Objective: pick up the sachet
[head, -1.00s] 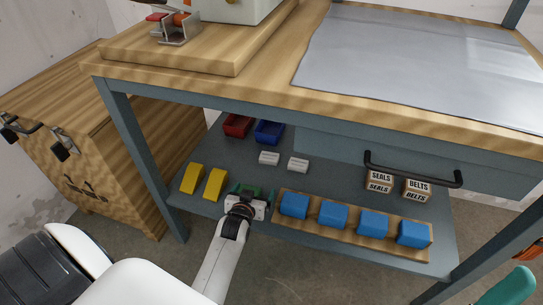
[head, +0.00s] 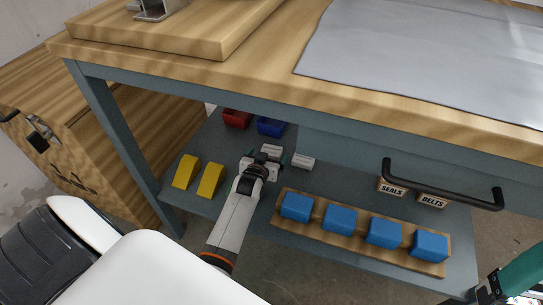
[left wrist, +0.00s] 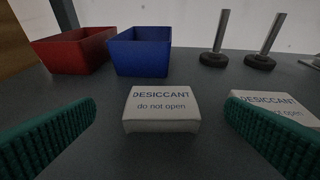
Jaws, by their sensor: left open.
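Two white sachets printed "DESICCANT do not open" lie flat on the grey lower shelf. The left sachet (head: 271,151) is centred in the left wrist view (left wrist: 160,112), lined up between my fingers with a gap on both sides. The right sachet (head: 303,162) shows at the right of the left wrist view (left wrist: 278,106), partly hidden by my right-hand finger. My left gripper (head: 267,159) is open and empty, with green ridged fingers, low over the shelf. Part of my right gripper (head: 508,286) shows at the lower right; its jaw opening is unclear.
Red (head: 237,119) and blue (head: 271,128) bins stand behind the sachets. Yellow blocks (head: 210,180) are to the left. Blue blocks on a wooden board (head: 282,219) are to the right. The bench top (head: 365,95) and a drawer handle (head: 440,188) overhang the shelf.

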